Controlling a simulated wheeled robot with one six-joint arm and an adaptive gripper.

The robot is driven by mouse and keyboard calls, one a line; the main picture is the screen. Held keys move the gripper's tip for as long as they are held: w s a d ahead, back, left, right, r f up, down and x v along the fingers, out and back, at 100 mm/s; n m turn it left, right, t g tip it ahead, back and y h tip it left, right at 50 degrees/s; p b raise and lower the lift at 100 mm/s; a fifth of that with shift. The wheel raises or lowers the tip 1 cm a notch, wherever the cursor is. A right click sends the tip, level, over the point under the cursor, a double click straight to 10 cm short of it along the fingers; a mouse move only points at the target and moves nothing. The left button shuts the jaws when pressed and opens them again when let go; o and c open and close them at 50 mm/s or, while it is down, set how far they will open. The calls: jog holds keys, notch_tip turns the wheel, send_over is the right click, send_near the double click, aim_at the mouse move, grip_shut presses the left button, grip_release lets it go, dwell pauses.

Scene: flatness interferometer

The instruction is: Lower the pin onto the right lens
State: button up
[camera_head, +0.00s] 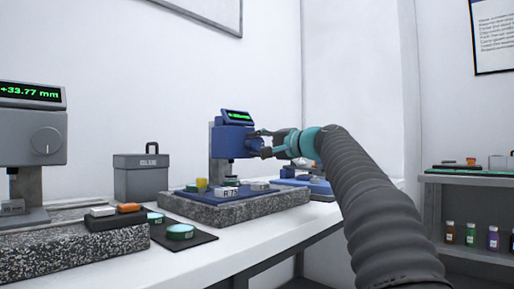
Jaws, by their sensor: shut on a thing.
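My gripper (264,143) is at the front right of a blue measuring head (229,141) with a small green display (238,116). Its fingers close around a dark part, apparently the knob on that head; the grip is small and partly hidden by the fingers. The blue head stands on a grey column above a speckled stone base (235,212). I cannot make out the pin under the head. Small pieces lie on the blue plate (190,194) of the base, among them a white block marked R75 (229,192). I cannot tell which is the right lens.
A grey instrument (30,130) reading +33.77 mm stands at left. A dark pad (163,241) holds a green-rimmed disc (180,231). A grey box (141,176) stands behind. A shelf with bottles (471,233) is at right. The white bench front (240,247) is clear.

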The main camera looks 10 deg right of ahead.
dwell(0.4)
jog(key=o, duration=1.1)
jog(key=shift+o, duration=0.2)
jog(key=v, duration=1.2)
